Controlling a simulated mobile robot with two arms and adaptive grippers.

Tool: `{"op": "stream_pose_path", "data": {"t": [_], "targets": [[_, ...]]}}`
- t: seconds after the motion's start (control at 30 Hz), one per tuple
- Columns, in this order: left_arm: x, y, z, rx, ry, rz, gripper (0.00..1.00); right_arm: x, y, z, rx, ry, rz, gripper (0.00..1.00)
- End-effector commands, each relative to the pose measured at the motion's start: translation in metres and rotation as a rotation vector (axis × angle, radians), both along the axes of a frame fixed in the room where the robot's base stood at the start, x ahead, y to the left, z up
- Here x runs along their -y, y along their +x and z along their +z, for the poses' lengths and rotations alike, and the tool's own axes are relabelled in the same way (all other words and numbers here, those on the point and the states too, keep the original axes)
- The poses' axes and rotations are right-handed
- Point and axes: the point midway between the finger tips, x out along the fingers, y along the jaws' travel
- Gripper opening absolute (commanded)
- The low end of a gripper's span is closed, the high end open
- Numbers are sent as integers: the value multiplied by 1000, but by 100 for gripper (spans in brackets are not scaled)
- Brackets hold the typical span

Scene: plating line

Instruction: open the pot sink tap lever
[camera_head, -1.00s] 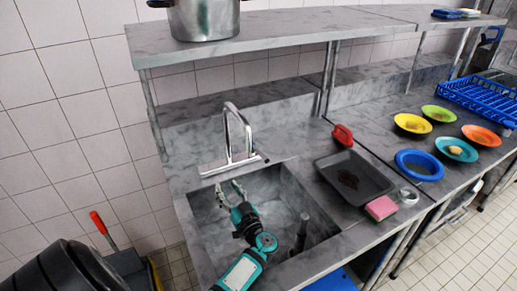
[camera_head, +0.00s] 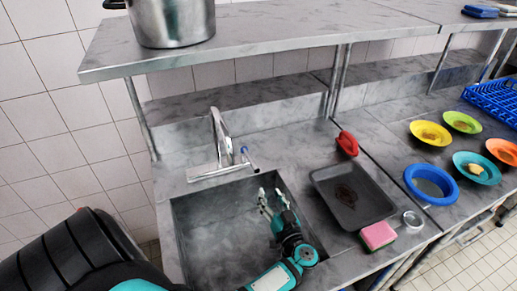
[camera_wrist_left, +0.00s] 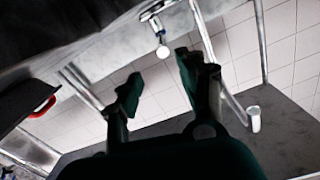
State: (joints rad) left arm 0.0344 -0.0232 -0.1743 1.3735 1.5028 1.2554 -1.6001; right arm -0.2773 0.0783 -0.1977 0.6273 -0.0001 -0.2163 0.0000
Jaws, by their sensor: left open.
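The pot sink tap stands at the back edge of the sink, with a chrome curved spout (camera_head: 222,138) and a horizontal body (camera_head: 212,171). A short lever (camera_head: 250,160) with a blue mark sits at the right end of the body. In the left wrist view, what looks like the lever (camera_wrist_left: 162,49) shows beyond the fingers, and the curved spout (camera_wrist_left: 236,103) is to the right. My left gripper (camera_head: 270,194) is open and empty over the sink basin, in front of the lever and apart from it. My right gripper is not in view.
The sink basin (camera_head: 205,225) is under my left arm. A dark tray (camera_head: 352,196), red object (camera_head: 347,143), pink sponge (camera_head: 378,236) and blue-rimmed bowl (camera_head: 431,185) lie to the right. A shelf (camera_head: 270,38) with a metal pot (camera_head: 172,22) hangs above.

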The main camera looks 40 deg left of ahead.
Motion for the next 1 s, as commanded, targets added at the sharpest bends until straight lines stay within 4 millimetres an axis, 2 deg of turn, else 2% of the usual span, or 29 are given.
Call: {"op": "stream_pose_path", "data": {"t": [0.2, 0.3, 0.47, 0.7, 1.0], "targets": [[-28, 14, -2, 4, 4, 3, 41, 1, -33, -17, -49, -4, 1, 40], [-47, 25, -4, 4, 6, 2, 41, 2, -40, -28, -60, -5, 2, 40], [-78, 42, -4, 5, 5, 2, 41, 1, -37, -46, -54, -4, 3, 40], [-121, 66, -5, 4, 4, 2, 41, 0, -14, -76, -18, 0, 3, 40], [-150, 81, -1, 2, 2, 1, 41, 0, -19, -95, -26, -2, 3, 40]]}}
